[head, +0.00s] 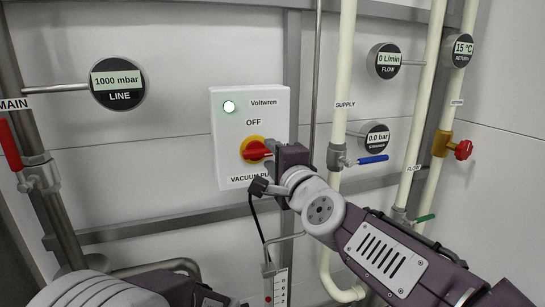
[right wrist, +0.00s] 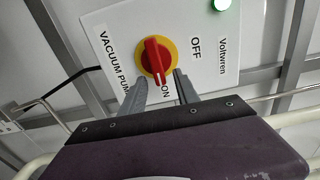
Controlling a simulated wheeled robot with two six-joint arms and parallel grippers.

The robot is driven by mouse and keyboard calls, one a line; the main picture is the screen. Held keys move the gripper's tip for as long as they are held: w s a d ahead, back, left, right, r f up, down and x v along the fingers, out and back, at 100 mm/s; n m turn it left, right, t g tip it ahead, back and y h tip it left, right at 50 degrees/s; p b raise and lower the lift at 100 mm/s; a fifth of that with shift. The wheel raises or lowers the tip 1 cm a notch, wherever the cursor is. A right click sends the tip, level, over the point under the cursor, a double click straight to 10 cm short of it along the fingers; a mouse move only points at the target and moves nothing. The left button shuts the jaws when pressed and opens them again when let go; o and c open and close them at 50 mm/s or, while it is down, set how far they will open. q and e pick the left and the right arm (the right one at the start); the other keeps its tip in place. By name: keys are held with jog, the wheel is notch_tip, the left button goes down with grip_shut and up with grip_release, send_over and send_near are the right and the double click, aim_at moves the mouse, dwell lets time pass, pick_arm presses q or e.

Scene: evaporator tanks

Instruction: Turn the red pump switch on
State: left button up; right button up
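The red pump switch (head: 255,149) is a red handle on a yellow disc, on a white box (head: 222,150) labelled VACUUM PUMP. In the right wrist view its handle (right wrist: 154,56) lies along the line toward the ON mark, with OFF off to its side. A lamp (head: 229,107) on the box glows green-white. My right gripper (head: 272,151) is at the switch; in the wrist view its two fingers (right wrist: 160,77) are apart, one on each side of the handle's near end. I cannot tell whether they touch it. Part of my left arm shows at bottom left; its fingers do not show.
A blue-handled valve (head: 373,160) on the supply pipe (head: 344,80) is close right of my right gripper. A red lever (head: 9,143) is at far left. The line gauge (head: 118,83) reads 1000 mbar; flow gauge (head: 387,61) reads 0.

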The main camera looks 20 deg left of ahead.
jog(key=v, duration=0.9)
